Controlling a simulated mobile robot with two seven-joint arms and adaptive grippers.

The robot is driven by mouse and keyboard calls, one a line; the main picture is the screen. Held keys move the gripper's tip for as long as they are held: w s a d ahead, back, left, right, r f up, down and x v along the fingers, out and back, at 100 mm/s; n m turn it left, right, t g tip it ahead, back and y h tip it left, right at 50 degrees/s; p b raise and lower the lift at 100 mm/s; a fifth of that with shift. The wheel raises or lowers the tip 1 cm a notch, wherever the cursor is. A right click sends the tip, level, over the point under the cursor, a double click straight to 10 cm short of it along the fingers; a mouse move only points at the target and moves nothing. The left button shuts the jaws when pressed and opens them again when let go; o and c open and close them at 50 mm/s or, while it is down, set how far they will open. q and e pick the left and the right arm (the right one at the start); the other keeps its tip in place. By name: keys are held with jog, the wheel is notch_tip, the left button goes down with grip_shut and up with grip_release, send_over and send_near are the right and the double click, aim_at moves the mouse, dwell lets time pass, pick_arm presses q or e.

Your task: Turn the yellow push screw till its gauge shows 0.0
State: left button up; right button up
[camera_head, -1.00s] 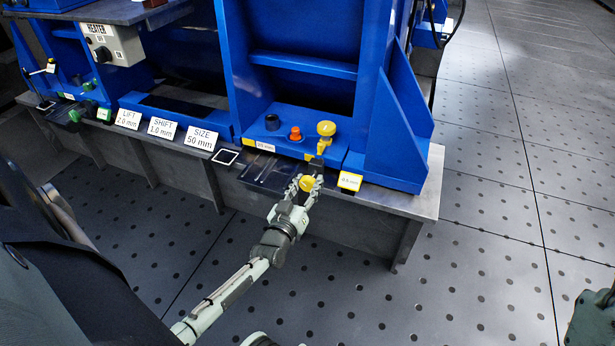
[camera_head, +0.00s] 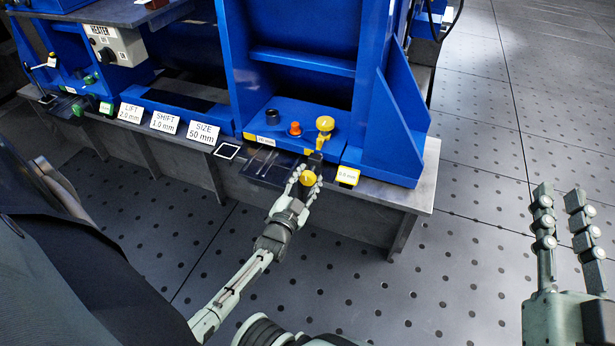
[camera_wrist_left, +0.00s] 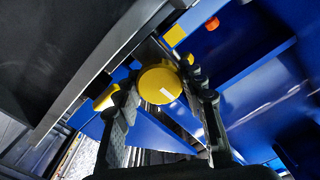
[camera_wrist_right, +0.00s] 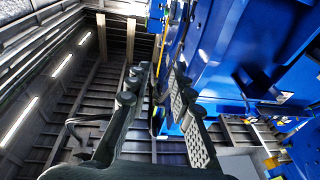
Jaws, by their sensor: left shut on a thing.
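The yellow push screw's round knob (camera_head: 308,177) sticks out at the front of the bench edge, below the blue motor stand. My left gripper (camera_head: 307,179) is shut on it, one finger on each side. In the left wrist view the knob (camera_wrist_left: 160,84) sits between the fingers, with a pale mark on its face. The yellow-framed gauge (camera_head: 347,175) stands on the bench just right of the knob and appears to read 0.0 mm in small print. My right gripper (camera_head: 559,194) is open and empty, over the floor at the right.
A taller yellow knob (camera_head: 325,123), an orange cap (camera_head: 295,128) and a dark cap (camera_head: 272,117) sit on the blue base behind. White signs, including SIZE 50 mm (camera_head: 201,137), stand along the bench edge. The perforated floor (camera_head: 480,220) is clear at right.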

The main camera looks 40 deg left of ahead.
pick_arm(q)
jog(key=shift+m, duration=0.4)
jog(key=o, duration=1.2)
jog(key=shift+c, duration=0.2)
jog(key=v, duration=1.2)
jog(key=shift+f, duration=0.1)
dwell(0.6)
